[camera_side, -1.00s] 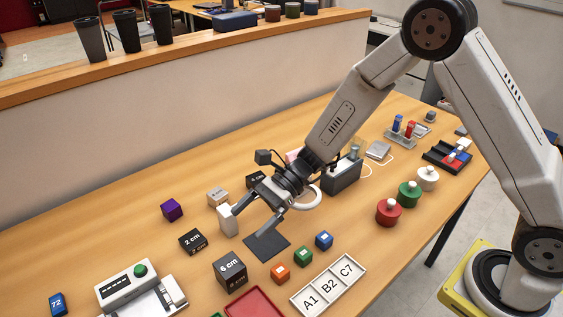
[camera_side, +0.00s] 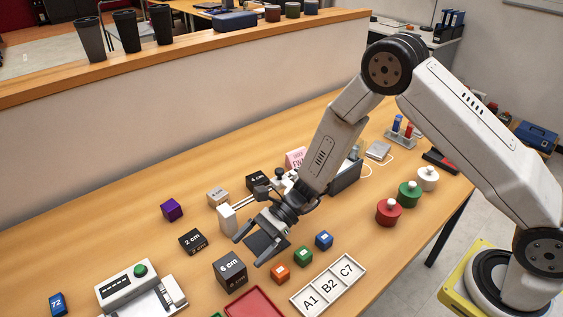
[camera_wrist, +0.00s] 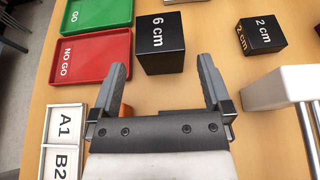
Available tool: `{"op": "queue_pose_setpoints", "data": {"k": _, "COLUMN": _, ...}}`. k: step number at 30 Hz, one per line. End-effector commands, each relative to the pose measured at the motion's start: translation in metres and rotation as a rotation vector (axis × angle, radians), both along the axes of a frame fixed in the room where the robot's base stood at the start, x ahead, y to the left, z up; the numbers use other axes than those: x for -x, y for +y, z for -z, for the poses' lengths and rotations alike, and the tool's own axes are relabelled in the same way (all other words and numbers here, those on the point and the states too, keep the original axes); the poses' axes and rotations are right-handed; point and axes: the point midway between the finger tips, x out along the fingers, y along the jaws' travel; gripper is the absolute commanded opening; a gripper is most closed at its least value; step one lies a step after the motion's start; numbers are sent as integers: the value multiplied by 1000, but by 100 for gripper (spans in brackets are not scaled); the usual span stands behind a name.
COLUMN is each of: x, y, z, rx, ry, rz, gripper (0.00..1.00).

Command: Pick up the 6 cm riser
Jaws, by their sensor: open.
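The 6 cm riser (camera_side: 230,271) is a black block with white "6 cm" lettering, standing on the table at the front left of my gripper. It also shows in the wrist view (camera_wrist: 160,45), ahead of the fingertips and roughly between their lines. The fingertips show in the wrist view (camera_wrist: 163,76), apart from the riser. A similar black 2 cm block (camera_side: 193,242) stands farther back, at the right in the wrist view (camera_wrist: 262,35).
Small orange (camera_side: 280,273), green (camera_side: 303,257) and blue (camera_side: 324,240) cubes stand right of the riser. A red NO GO tray (camera_wrist: 92,57) and a green GO tray (camera_wrist: 98,14) lie close by. A white upright block (camera_side: 227,221) stands behind my gripper.

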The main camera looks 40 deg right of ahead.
Motion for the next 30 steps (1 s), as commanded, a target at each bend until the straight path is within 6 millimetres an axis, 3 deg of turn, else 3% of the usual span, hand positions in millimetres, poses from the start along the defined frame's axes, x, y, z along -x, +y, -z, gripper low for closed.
{"op": "queue_pose_setpoints", "data": {"k": 11, "x": 0, "y": 8, "z": 3, "rx": 0, "ry": 0, "rz": -1, "gripper": 100}}
{"op": "queue_pose_setpoints", "data": {"k": 24, "x": 1, "y": 54, "z": 23, "rx": 1, "ry": 0, "rz": -1, "gripper": 100}}
{"op": "queue_pose_setpoints", "data": {"k": 30, "x": 1, "y": 60, "z": 25, "rx": 0, "ry": 1, "rz": 1, "gripper": 100}}
